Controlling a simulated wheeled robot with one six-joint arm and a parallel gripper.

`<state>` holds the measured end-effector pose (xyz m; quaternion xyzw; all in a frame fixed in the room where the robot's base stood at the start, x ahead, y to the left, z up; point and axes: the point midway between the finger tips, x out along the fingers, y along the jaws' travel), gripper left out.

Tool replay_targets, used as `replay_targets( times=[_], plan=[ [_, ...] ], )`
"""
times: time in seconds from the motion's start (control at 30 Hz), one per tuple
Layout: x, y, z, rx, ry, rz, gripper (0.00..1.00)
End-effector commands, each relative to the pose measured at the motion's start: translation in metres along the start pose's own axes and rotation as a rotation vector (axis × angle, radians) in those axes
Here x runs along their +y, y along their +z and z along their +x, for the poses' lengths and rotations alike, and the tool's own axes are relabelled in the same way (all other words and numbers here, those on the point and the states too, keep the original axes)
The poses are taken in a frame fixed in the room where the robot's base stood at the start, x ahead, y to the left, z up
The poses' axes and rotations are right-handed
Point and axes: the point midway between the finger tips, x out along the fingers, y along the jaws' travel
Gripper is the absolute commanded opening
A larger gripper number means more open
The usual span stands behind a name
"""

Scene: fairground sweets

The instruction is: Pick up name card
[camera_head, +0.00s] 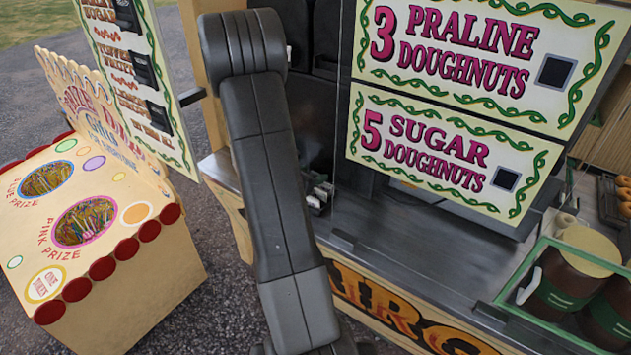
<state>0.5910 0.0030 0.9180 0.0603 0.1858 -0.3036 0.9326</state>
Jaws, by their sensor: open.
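I cannot make out a name card for certain. Several small pale pieces (320,194) stand on the metal counter (395,240) just right of my arm, too small to identify. My dark grey arm crosses the left middle of the view, from a rounded joint at the top down to the bottom edge, and hides part of the stall behind it. My gripper's fingers do not show.
A "3 Praline Doughnuts" sign (480,55) and a "5 Sugar Doughnuts" sign (450,150) hang above the counter. Brown jars (565,280) stand in a green-framed case at right. A prize box (130,270) stands at left beside a menu board (140,85). Grey ground lies between.

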Motion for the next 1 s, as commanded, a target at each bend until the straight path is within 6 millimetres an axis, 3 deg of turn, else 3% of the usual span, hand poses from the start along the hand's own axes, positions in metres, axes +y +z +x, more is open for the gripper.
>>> replay_targets(
  times=[0.17, 0.37, 0.4, 0.77, 1.0],
  plan=[
    [0.0, 0.0, 0.0, 0.0, 0.0, 0.0, 0.55],
    [0.0, 0.0, 0.0, 0.0, 0.0, 0.0, 0.17],
    [0.0, 0.0, 0.0, 0.0, 0.0, 0.0, 0.15],
    [0.0, 0.004, -0.001, -0.001, 0.0, 0.002, 0.12],
    [0.0, 0.032, -0.013, -0.003, 0.002, 0.006, 0.12]
  ],
)
